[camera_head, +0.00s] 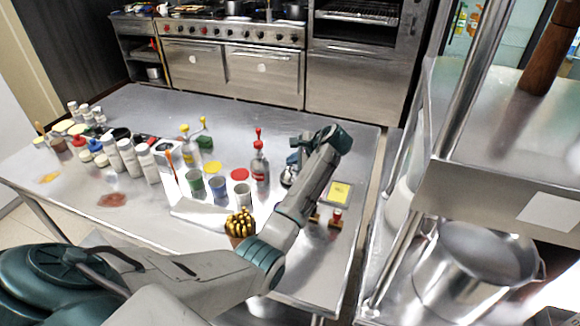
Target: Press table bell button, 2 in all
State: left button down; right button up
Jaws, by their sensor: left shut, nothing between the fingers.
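My left arm reaches up across the table from the lower left. Its wrist bends over, and my left gripper (294,160) points down at the table, shut and empty. A small shiny dark and silver shape (287,178), perhaps the table bell, shows just below the fingertips. It is small and partly covered by my gripper and arm, so I cannot tell whether the fingers touch it. The bell's button cannot be made out. My right gripper is not in view.
The steel table (340,262) holds a red-capped bottle (259,165), several cups, a pot of yellow-brown sticks (240,226), and white bottles at the left. A yellow pad (339,193) lies right of my arm. A steel shelf with a large pot (470,270) stands at right.

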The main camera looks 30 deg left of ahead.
pick_arm(q)
jog(key=shift+f, duration=0.5)
dwell(0.6)
jog(key=shift+r+p, duration=0.95)
jog(key=shift+p, duration=0.5)
notch_tip(320, 180, up, 5)
jog(key=p, duration=0.6)
dwell(0.6)
